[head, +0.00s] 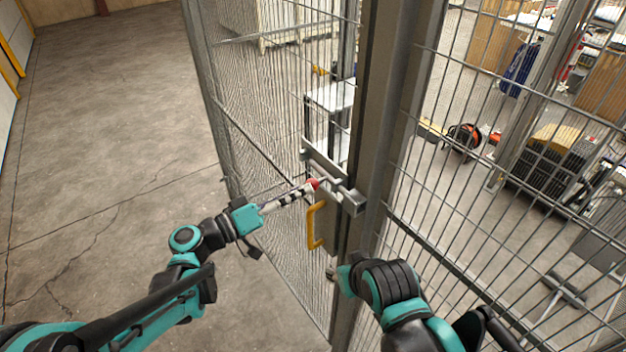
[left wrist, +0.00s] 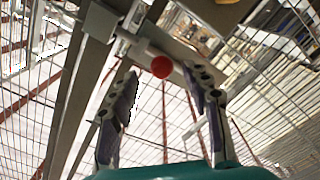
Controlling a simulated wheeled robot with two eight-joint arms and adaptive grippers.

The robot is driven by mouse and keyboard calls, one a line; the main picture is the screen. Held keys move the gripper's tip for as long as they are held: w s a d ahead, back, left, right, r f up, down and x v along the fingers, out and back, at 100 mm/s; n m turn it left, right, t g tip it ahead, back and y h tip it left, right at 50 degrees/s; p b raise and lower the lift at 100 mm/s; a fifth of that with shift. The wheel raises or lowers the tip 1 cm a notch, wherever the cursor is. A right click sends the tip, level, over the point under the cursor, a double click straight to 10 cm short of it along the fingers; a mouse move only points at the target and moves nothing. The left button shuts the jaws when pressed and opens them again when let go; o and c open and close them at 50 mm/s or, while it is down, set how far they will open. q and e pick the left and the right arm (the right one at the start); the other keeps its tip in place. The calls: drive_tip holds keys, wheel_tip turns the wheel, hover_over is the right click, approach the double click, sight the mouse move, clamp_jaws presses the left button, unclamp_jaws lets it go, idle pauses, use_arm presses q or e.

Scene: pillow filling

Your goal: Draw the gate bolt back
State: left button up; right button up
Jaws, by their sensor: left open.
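The gate bolt (head: 328,170) is a grey metal bar on the edge of a wire mesh gate, with a red ball knob (head: 315,184). In the left wrist view the red knob (left wrist: 161,67) shows ahead, between the open fingers and beyond their tips. My left gripper (head: 309,188) points at the knob from the left and is open; it also shows in the left wrist view (left wrist: 168,82). My right gripper (head: 334,273) is low beside the gate post, below the yellow handle; its fingers are mostly hidden behind its own wrist.
A yellow pull handle (head: 314,225) is fixed below the bolt. A grey steel post (head: 375,120) stands right of it, with mesh panels (head: 500,190) further right. Equipment stands behind the mesh. The concrete floor (head: 110,120) on the left is clear.

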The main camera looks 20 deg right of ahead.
sight(313, 183)
use_arm(q)
drive_tip(key=x, duration=0.5)
drive_tip(key=shift+w, duration=0.1)
clamp_jaws()
